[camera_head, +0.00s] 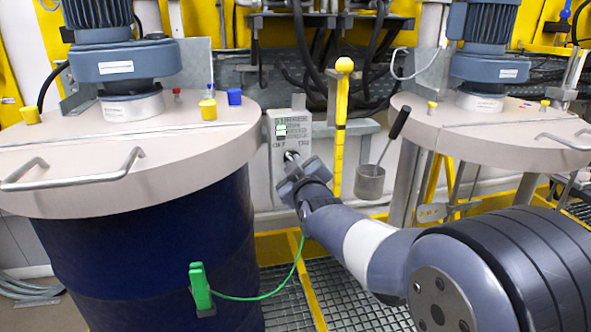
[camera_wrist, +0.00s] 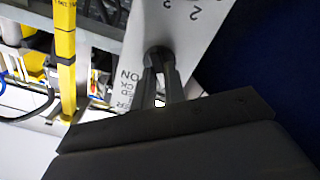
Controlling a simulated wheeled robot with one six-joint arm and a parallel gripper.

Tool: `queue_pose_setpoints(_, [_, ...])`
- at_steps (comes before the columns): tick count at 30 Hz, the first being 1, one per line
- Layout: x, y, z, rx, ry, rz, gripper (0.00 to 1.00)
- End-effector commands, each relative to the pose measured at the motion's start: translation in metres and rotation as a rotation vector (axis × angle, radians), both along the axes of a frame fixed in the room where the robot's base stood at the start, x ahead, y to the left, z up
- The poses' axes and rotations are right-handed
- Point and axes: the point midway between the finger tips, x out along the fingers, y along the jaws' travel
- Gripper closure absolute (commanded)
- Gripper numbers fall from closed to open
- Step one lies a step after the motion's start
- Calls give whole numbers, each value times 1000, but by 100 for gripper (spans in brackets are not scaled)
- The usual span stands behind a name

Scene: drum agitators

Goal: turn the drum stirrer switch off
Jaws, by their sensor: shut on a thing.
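The grey stirrer switch box (camera_head: 291,128) stands between the two drums in the head view, with OFF lettering at its lower left and ON at its lower right. Its front panel also shows in the wrist view (camera_wrist: 192,28), turned, with the ON lettering left of the fingers. My gripper (camera_head: 292,160) is at the lower part of the box. In the wrist view my gripper (camera_wrist: 160,66) has its fingers close together at the panel, shut on the dark switch knob (camera_wrist: 157,53). The fingers hide most of the knob, so its exact angle cannot be told.
A large blue drum (camera_head: 150,255) with a beige lid stands left of the box. A second lidded drum station (camera_head: 490,125) stands right. A yellow post (camera_head: 340,130) and a hanging metal cup (camera_head: 370,182) are close right of my gripper. A green clamp (camera_head: 200,287) trails a green wire.

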Motion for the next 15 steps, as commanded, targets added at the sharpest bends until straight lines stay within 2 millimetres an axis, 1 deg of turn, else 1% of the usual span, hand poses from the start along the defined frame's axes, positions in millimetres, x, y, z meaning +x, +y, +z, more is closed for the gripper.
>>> queue_pose_setpoints(6, [0, 0, -1, -41, -7, 0, 100])
queue_pose_setpoints(15, [0, 0, -1, -49, -9, 0, 100])
